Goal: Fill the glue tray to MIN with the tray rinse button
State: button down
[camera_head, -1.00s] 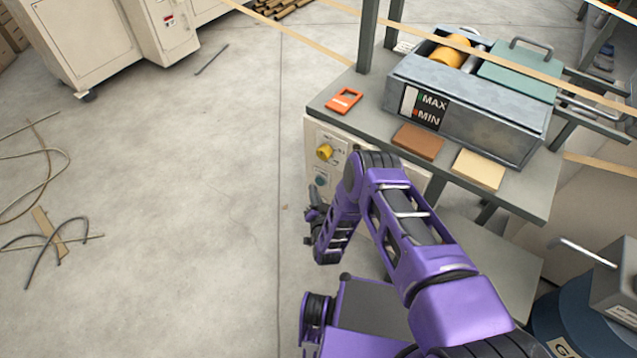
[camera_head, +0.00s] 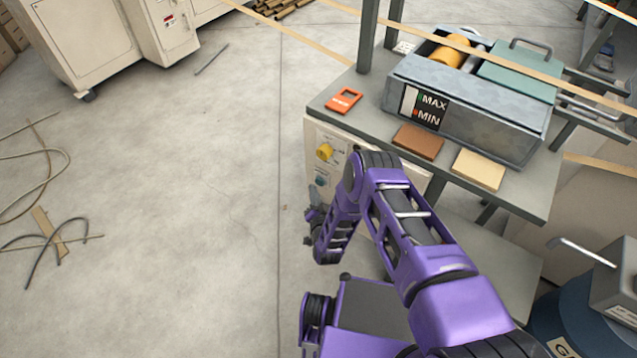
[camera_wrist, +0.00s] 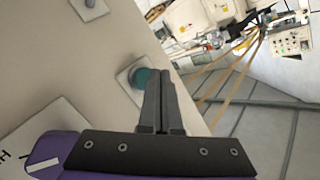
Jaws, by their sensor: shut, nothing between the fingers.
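The glue tray (camera_head: 467,125) is a grey metal box on the bench, with a gauge marked MAX and MIN (camera_head: 424,108) on its front; I cannot read a liquid level there. Below the bench top, a pale control panel (camera_head: 313,144) carries a yellow knob (camera_head: 324,151) and a teal round button (camera_head: 320,179). In the wrist view a teal button (camera_wrist: 140,77) sits on a square plate, just left of my gripper (camera_wrist: 164,66). My gripper is shut and empty, its fingers pointing past the button's right side. I cannot tell whether they touch it. The button's label is not readable.
A blue drum (camera_head: 572,318) stands at lower right.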

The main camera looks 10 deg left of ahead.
jog(key=shift+w, duration=0.1)
jog(key=shift+w+d, duration=0.15)
jog(key=shift+w, duration=0.15)
jog(key=shift+w+d, duration=0.2)
jog(key=shift+w, duration=0.25)
dwell(7.2)
